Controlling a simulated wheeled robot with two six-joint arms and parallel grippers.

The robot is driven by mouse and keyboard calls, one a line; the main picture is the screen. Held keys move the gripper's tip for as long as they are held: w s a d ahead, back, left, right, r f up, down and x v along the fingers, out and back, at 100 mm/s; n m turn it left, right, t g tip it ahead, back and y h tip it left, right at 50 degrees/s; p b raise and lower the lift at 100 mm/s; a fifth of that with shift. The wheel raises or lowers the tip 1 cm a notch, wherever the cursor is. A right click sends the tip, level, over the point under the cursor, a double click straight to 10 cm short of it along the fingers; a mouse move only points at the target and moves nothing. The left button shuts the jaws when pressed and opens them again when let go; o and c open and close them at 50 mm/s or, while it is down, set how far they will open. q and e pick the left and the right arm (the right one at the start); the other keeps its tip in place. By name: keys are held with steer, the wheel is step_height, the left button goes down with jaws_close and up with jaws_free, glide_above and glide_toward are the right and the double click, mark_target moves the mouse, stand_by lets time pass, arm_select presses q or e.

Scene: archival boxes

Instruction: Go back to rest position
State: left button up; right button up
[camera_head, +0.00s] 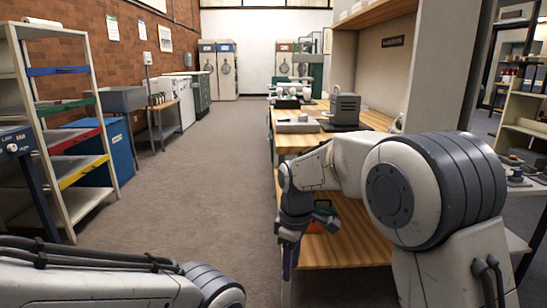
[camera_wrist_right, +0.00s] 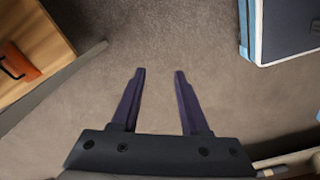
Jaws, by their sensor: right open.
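My right gripper (camera_head: 289,268) points down beside the left edge of the wooden workbench in the head view. In the right wrist view its two dark fingers (camera_wrist_right: 160,72) are spread apart with nothing between them, above bare grey floor. My left arm crosses the bottom left of the head view, and its gripper is out of the picture.
The wooden bench's lower shelf (camera_head: 345,250), close to my right gripper, holds an orange item (camera_head: 314,227); an orange-red piece also shows in the wrist view (camera_wrist_right: 18,62). A blue-edged dark case (camera_wrist_right: 285,28) is upper right there. A shelf rack (camera_head: 62,130) stands left. The aisle (camera_head: 200,180) is clear.

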steer(key=s+r+m+p, duration=0.3)
steer(key=s+m, duration=0.2)
steer(key=s, duration=2.3)
step_height(320, 180, up, 38)
steer(key=p, duration=3.7)
steer(key=shift+d+f+y+p, duration=0.2)
steer(key=shift+d+y+p, duration=0.1)
steer(key=shift+d, duration=0.05)
